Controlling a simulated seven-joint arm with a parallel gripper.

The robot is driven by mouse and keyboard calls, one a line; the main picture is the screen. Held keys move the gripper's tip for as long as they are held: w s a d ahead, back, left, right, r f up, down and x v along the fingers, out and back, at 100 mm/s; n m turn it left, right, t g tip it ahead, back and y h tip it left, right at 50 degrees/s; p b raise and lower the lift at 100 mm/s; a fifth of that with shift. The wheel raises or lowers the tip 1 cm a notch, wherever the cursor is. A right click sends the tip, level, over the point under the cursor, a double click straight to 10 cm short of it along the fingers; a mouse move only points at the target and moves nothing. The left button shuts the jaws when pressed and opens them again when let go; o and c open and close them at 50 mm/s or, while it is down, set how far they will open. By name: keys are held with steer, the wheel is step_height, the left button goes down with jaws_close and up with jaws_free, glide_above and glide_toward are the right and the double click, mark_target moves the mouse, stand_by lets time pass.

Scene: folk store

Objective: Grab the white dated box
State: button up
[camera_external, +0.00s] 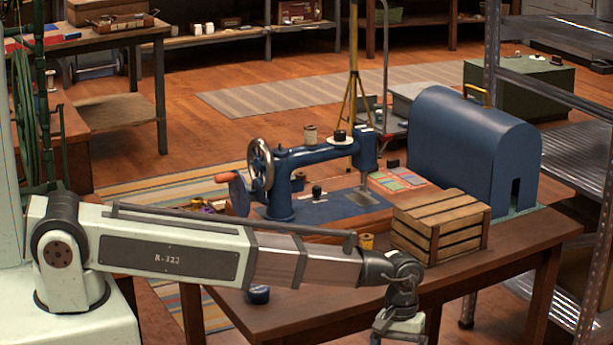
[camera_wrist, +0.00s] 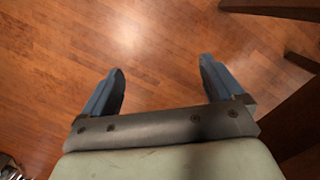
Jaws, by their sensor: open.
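I cannot make out a white dated box in either view. My gripper (camera_wrist: 160,78) is open and empty in the wrist view, its two blue-grey fingers spread apart over bare wooden floor. In the external view my gripper (camera_external: 399,328) hangs down at the front edge of the wooden table (camera_external: 515,249), partly cut off by the bottom of the picture. A slatted wooden crate (camera_external: 440,226) stands on the table above and to the right of it; what is inside cannot be seen.
A blue sewing machine (camera_external: 310,168) stands mid-table, with a blue domed case (camera_external: 465,140) behind the crate. A yellow thread spool (camera_external: 367,241) and a dark blue round item (camera_external: 257,294) are near my arm. A metal shelf post (camera_external: 595,250) rises at the right.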

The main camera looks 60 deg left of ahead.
steer(key=w+a+r+n+y, duration=0.1)
steer(key=w+a+r+n, duration=0.5)
steer(key=a+r, duration=0.5)
steer(key=w+a+r+n, duration=0.55)
steer(key=a+r, duration=0.45)
steer(key=r, duration=0.4)
steer(key=shift+t, duration=0.4)
step_height(320, 180, down, 9)
steer(key=shift+w+d+r, duration=0.1)
steer(key=shift+r, duration=0.1)
steer(key=shift+d+f, duration=0.15)
steer(key=shift+f, duration=2.5)
steer(key=c, duration=1.1)
steer(key=shift+r, duration=0.15)
